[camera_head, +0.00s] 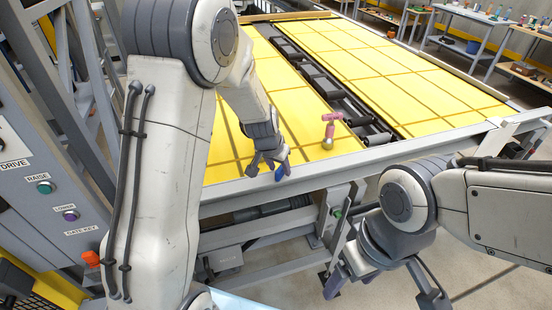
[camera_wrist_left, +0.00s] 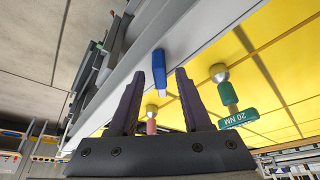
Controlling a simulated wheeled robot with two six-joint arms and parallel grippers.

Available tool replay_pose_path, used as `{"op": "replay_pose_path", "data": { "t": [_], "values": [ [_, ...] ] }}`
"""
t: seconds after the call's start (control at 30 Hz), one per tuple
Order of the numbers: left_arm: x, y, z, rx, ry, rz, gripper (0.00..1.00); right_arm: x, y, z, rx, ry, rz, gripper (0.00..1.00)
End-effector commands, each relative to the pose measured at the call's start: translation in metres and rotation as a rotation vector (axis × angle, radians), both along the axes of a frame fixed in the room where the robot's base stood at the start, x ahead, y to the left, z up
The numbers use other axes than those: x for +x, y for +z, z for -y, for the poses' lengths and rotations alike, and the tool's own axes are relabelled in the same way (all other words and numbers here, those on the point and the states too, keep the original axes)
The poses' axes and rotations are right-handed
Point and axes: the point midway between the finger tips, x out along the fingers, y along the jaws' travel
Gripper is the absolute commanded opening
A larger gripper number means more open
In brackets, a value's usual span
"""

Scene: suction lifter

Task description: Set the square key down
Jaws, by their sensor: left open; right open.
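A small blue-handled piece with a pale tip, which I take to be the square key, lies on the grey front rail (camera_head: 370,158) of the yellow table. It shows in the head view (camera_head: 280,174) and in the left wrist view (camera_wrist_left: 158,70). My left gripper (camera_head: 269,168) is open just at it. In the left wrist view the piece sits between and just beyond the fingertips (camera_wrist_left: 168,75), with no clear grip on it. My right gripper (camera_head: 388,287) is open and empty, low in front of the table.
A pink T-handled tool (camera_head: 331,125) with a metal ball end stands on the yellow table top (camera_head: 290,105), right of my left gripper. A green tool marked 20 NM (camera_wrist_left: 229,98) shows in the left wrist view. A control panel (camera_head: 40,180) stands at the left.

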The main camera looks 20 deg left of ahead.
Motion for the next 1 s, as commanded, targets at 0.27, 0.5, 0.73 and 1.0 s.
{"op": "replay_pose_path", "data": {
  "t": [0.27, 0.5, 0.73, 1.0],
  "values": [
    [-0.019, 0.049, -0.004, 0.000, 0.001, 0.009, 0.48, 0.000, -0.009, 0.000, 0.000, -0.001, 0.000, 0.78],
    [-0.036, 0.090, -0.007, 0.000, 0.001, 0.007, 0.48, 0.000, -0.018, 0.000, 0.000, 0.000, 0.000, 0.78],
    [-0.044, 0.108, -0.009, 0.001, 0.000, 0.002, 0.48, 0.000, -0.021, 0.000, 0.000, 0.000, 0.000, 0.78],
    [-0.091, 0.108, 0.043, -0.011, -0.100, -0.061, 0.48, 0.000, -0.020, 0.000, 0.000, 0.000, 0.000, 0.78]
  ]
}}
